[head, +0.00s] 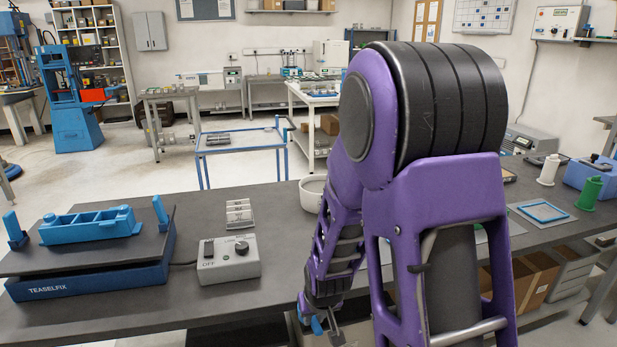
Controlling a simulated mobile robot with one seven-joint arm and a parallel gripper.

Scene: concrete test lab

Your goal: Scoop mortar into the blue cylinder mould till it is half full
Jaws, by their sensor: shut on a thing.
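My gripper (322,323) is low in the middle of the head view, at the front edge of the bench. It is shut on a small blue thing (317,326). Only a little of this blue thing shows, so I cannot tell whether it is a scoop handle or something else. A pale round bowl (310,194) stands on the bench behind my arm, which hides its right part. I cannot see its contents. No blue cylinder mould can be made out; my arm covers much of the bench's middle and right.
On the dark bench (290,245), a blue three-part mould (90,226) sits on a vibrating table (95,275) at left. A control box (228,260) and grey bars (239,213) lie nearby. At right are a blue-rimmed square (543,212), a green cylinder (588,192) and a white bottle (548,170).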

